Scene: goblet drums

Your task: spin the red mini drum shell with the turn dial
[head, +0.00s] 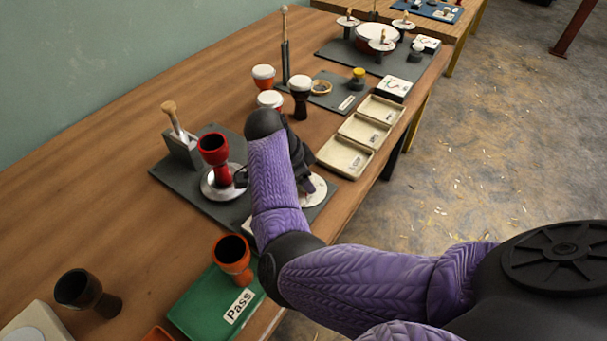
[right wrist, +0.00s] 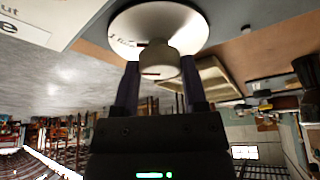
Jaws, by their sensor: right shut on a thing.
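The red mini drum shell (head: 214,150) stands upright on a round silver turntable (head: 211,189) on a dark grey board. The turn dial (head: 318,193) is a pale disc on the same board, to the right of the shell and partly hidden by my right arm. In the right wrist view the dial's disc (right wrist: 140,22) carries a pale knob (right wrist: 158,62). My right gripper (head: 306,184) is shut on the dial's knob, with one finger on each side of it. My left gripper is not in view.
A wooden-handled tool (head: 172,113) stands in a grey block behind the shell. An orange drum (head: 233,256) stands on a green Pass tray (head: 199,300) in front. A dark drum (head: 80,290) lies tilted at left. Beige trays (head: 345,155) line the table's right edge.

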